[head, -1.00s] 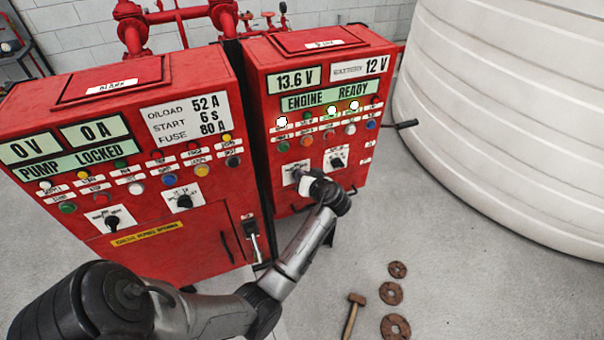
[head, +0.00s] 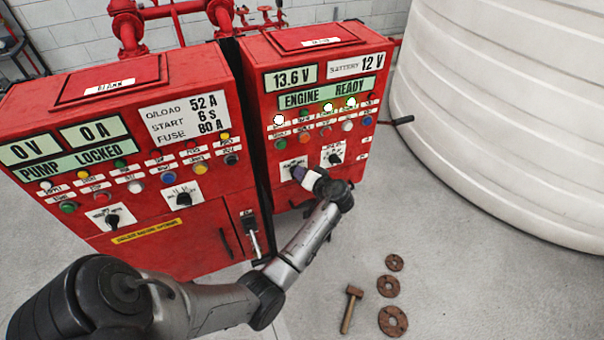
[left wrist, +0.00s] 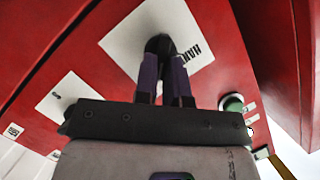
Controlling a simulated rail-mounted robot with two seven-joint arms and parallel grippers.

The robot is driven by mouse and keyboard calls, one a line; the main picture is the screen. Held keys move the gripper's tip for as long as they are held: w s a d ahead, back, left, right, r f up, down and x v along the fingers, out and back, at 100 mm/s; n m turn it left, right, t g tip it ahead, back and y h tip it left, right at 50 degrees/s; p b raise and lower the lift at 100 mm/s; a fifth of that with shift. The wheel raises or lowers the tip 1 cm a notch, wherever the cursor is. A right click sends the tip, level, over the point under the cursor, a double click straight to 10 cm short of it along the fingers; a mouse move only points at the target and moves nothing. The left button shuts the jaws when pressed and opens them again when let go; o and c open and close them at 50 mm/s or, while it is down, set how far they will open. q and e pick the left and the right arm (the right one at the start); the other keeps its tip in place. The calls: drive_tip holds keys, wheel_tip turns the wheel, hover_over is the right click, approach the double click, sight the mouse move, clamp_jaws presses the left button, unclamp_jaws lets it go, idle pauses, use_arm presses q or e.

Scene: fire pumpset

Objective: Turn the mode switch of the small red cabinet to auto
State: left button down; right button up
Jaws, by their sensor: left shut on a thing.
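The small red cabinet (head: 320,105) stands to the right of the larger one in the head view. Its left rotary switch, a black knob on a white plate (head: 284,171), is partly hidden by my left gripper (head: 297,173). In the left wrist view the purple fingers of my left gripper (left wrist: 164,72) are shut on the black knob (left wrist: 158,44). The plate (left wrist: 125,45) around the knob carries the word HAND beside the fingers. The knob's exact pointing direction is hidden. My right gripper is in neither view.
A second black rotary switch (head: 336,158) sits just right of the gripped one. The larger red cabinet (head: 200,225) stands close on the left. A white tank (head: 510,110) is at the right. A hammer (head: 351,308) and rusty discs (head: 392,321) lie on the floor.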

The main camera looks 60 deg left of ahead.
use_arm(q)
drive_tip(key=c, duration=1.2)
unclamp_jaws()
drive_tip(key=v, duration=1.4)
drive_tip(key=shift+b, duration=0.45)
drive_tip(key=shift+a, duration=0.15)
